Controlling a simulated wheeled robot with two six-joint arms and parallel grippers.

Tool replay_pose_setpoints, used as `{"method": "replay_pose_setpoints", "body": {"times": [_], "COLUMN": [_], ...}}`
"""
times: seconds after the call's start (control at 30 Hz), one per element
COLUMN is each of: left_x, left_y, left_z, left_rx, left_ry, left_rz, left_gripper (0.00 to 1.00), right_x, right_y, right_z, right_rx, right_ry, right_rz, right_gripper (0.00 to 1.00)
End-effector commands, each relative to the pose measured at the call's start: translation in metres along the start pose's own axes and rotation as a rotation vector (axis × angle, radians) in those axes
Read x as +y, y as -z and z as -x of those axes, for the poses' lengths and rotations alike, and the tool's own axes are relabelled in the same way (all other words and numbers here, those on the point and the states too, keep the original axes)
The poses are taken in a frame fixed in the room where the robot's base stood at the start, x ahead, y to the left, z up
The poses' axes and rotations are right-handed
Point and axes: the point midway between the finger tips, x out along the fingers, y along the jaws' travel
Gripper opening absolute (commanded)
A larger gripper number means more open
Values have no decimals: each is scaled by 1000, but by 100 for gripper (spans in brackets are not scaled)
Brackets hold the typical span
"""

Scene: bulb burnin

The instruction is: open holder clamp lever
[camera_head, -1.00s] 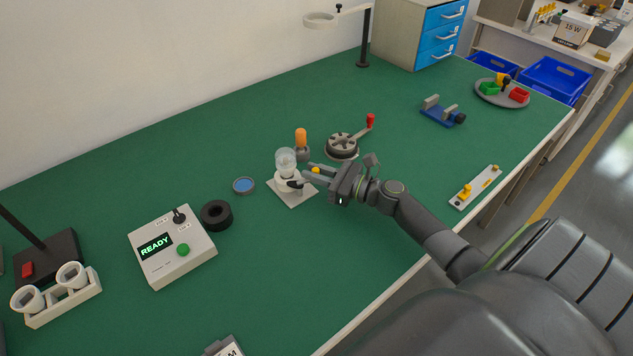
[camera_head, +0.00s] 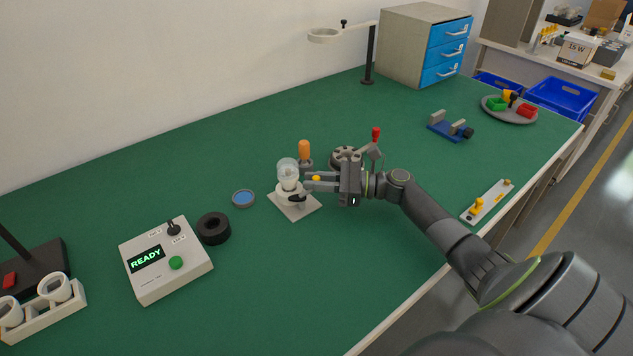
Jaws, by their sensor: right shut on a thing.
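The bulb holder is a white socket (camera_head: 287,193) on a pale square base plate (camera_head: 297,211), near the middle of the green table. A clear bulb (camera_head: 288,169) stands upright in it. My right gripper (camera_head: 309,184) comes in from the right, level with the socket, its fingers reaching the socket's right side. A yellow-tipped clamp lever (camera_head: 316,178) shows at the fingers, and the gripper is shut on it. The fingers hide most of the lever, so its angle cannot be told. My left gripper is out of view.
An orange-handled tool (camera_head: 305,152) and a round grey fixture with a red-knobbed crank (camera_head: 376,134) stand close behind the gripper. A blue-topped disc (camera_head: 243,198), a black ring (camera_head: 214,228) and a READY control box (camera_head: 165,262) lie left. The front middle table is clear.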

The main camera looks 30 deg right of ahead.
Motion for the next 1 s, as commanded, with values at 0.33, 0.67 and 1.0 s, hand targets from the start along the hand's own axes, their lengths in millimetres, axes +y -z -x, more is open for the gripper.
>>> {"method": "replay_pose_setpoints", "body": {"times": [0.33, 0.67, 1.0], "left_x": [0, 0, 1], "left_y": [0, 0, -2], "left_z": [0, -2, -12], "left_rx": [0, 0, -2], "left_ry": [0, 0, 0], "left_rz": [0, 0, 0], "left_gripper": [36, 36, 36], "right_x": [0, 0, 0], "right_y": [0, 2, 3], "right_z": [0, 8, 76], "right_rx": [0, 3, 7], "right_ry": [2, 3, 3], "right_rz": [1, 0, 1], "right_gripper": [37, 37, 37]}}
